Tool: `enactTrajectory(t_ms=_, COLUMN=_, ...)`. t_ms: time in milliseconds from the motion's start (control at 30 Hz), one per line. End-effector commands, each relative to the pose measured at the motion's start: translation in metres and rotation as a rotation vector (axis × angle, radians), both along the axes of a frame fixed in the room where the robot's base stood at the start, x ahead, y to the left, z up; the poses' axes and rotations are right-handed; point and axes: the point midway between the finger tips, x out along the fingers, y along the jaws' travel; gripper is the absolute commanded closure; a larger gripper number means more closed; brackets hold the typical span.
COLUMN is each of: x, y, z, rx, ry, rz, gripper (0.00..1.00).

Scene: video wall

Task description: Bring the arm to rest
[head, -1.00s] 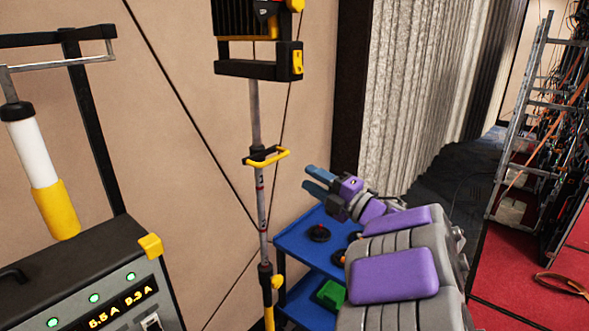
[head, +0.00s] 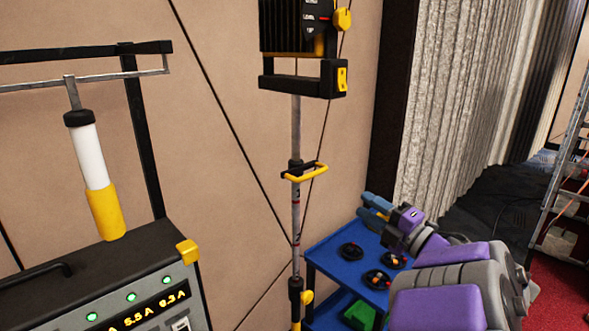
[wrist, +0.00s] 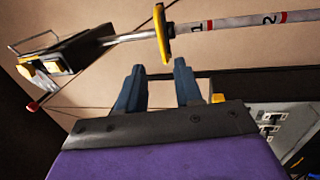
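My arm, purple and grey, reaches in from the lower right of the head view. My gripper (head: 370,208) has blue fingers and is in front of or above the far part of a blue cart; the exact height is hard to tell. In the wrist view my gripper (wrist: 160,82) shows two fingers apart with nothing between them. The pole (head: 296,215), with its yellow handle (head: 308,172), stands left of my gripper. In the wrist view the pole (wrist: 240,28) runs across the top, beyond the fingertips.
The blue cart (head: 330,252) carries several dark round items with coloured knobs, and a green block (head: 360,314) lies lower down. A control box with lit readouts (head: 120,275) stands at lower left. A black and yellow unit (head: 300,75) tops the pole. A ladder (head: 572,160) is at right.

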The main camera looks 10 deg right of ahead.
Motion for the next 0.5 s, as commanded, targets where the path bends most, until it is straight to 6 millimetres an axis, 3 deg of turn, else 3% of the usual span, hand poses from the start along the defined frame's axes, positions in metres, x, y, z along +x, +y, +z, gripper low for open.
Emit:
enactTrajectory(t_ms=267, x=0.023, y=-0.036, z=0.009, rx=0.062, ry=0.114, rz=-0.324, gripper=0.65)
enactTrajectory(t_ms=500, x=0.011, y=-0.081, z=0.001, rx=0.24, ry=0.271, rz=-0.667, gripper=0.65)
